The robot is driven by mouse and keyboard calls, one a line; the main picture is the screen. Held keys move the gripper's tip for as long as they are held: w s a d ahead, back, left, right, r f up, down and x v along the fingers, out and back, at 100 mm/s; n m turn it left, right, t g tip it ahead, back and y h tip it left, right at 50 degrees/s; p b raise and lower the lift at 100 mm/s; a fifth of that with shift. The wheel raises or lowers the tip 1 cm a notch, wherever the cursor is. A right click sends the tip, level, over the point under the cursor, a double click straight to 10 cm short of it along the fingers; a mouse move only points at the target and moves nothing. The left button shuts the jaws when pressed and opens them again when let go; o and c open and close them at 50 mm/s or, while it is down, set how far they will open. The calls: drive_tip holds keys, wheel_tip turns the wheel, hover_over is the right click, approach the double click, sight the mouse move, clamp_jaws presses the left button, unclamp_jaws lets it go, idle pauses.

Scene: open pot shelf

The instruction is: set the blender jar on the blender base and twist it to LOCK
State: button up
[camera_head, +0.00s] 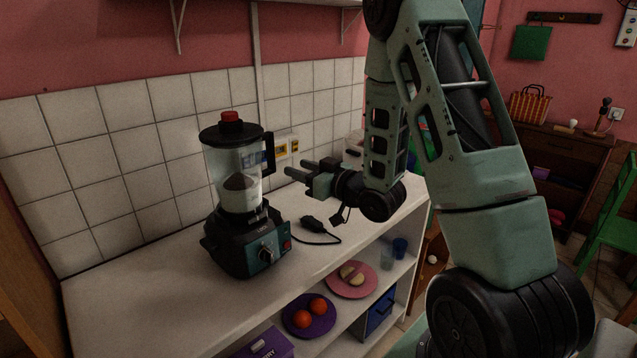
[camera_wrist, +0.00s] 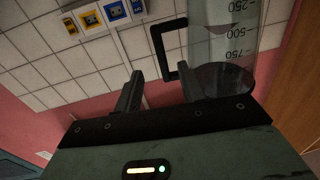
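The blender jar (camera_head: 235,174) stands upright on the blender base (camera_head: 246,243) on the counter, with a black lid and red cap on top. Its black handle (camera_head: 269,152) points right in the head view. In the wrist view the graduated jar (camera_wrist: 222,45) shows at upper right with its handle (camera_wrist: 160,50) beyond the fingers. My gripper (camera_head: 288,171) is to the right of the jar, pointing at it, its fingers apart with nothing between them. I cannot tell from here whether the jar is locked.
The white counter (camera_head: 140,300) has free room left of the base. A black plug and cord (camera_head: 316,226) lie right of it. Below, a shelf holds a purple plate (camera_head: 291,329) with tomatoes and a pink plate (camera_head: 338,288).

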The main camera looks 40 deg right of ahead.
drive_tip(key=s+p, duration=0.1)
drive_tip(key=p, duration=0.1)
drive_tip(key=s+p, duration=0.2)
drive_tip(key=p, duration=0.1)
drive_tip(key=s+p, duration=0.1)
drive_tip(key=p, duration=0.2)
drive_tip(key=shift+s+d+r, duration=0.1)
drive_tip(key=shift+s+d, duration=0.3)
